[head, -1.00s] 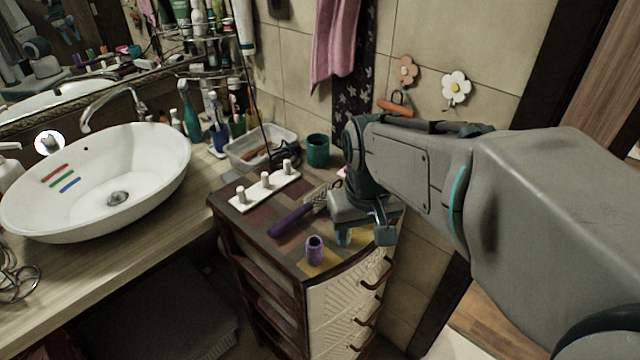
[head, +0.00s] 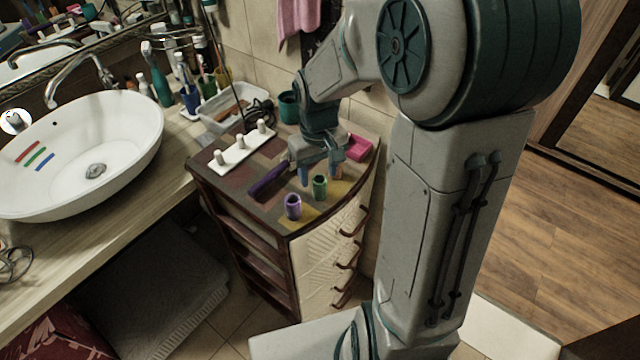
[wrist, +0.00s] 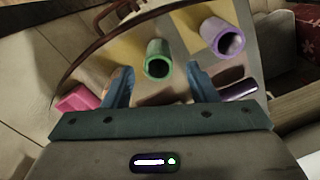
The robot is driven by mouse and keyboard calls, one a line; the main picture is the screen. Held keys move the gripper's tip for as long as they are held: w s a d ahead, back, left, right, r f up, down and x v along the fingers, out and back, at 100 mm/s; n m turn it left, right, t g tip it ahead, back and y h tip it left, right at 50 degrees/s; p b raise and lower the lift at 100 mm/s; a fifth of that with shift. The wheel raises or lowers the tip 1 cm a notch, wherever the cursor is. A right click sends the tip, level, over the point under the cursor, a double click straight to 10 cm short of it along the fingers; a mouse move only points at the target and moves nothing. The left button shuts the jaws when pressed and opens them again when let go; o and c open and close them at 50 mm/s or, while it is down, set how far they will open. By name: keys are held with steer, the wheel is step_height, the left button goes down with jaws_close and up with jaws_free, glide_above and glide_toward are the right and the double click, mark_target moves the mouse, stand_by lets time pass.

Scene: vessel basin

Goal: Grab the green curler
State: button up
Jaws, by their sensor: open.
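The green curler (head: 319,187) stands upright on the patterned cabinet top, near its front edge. In the wrist view the green curler (wrist: 158,60) shows its hollow end, ahead of the fingertips and roughly between them. My gripper (head: 321,176) is open and empty, pointing down just behind the green curler. In the wrist view my gripper (wrist: 160,80) has its two blue fingers spread wide apart. A purple curler (head: 293,206) stands just left of the green one; it also shows in the wrist view (wrist: 222,38).
A purple-handled brush (head: 267,180) lies left of my gripper. The basin (head: 80,150) is at left.

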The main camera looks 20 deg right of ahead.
mark_target(319, 186)
steer(key=shift+w+d+f+p, duration=0.1)
steer(key=shift+f+p, duration=0.5)
steer(key=shift+f, duration=2.2)
steer(key=c, duration=1)
